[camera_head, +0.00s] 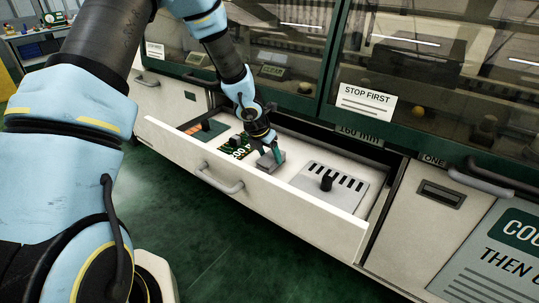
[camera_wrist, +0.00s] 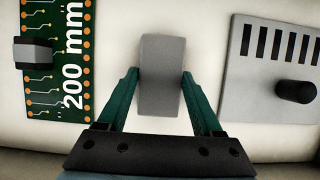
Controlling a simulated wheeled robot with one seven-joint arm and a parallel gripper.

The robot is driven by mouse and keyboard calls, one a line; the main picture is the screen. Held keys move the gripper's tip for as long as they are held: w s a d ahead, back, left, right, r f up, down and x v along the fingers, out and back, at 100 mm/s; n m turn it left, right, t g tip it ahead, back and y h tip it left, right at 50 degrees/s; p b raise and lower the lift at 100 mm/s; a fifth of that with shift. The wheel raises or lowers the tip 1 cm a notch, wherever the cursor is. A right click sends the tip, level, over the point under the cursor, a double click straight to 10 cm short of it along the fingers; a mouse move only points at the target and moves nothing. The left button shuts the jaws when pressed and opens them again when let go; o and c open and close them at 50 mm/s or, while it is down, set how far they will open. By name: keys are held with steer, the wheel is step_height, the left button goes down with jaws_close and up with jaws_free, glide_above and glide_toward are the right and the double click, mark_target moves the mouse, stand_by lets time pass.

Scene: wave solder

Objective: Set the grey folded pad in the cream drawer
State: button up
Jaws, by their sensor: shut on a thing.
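The grey folded pad (camera_wrist: 162,78) is a small grey block between my gripper's green fingers in the wrist view. My gripper (camera_wrist: 160,90) is shut on it. In the head view my gripper (camera_head: 272,152) reaches down into the open cream drawer (camera_head: 260,195), and the pad (camera_head: 268,163) shows at the fingertips, between the green board and the grey slotted plate. The pad is inside the drawer's outline, at or just above its floor; I cannot tell whether it touches.
In the drawer, a green board marked 200 mm (camera_wrist: 62,60) lies left and a grey slotted plate (camera_head: 335,185) with a black knob lies right. More items sit at the drawer's left end. The drawer front has a handle (camera_head: 220,180). Green-framed glass (camera_head: 430,60) stands behind.

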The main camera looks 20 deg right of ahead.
steer(key=shift+f, duration=0.15)
steer(key=o, duration=1.4)
steer(key=p+v, duration=0.4)
steer(key=v, duration=0.6)
steer(key=shift+a+r, duration=0.15)
steer(key=shift+r, duration=0.25)
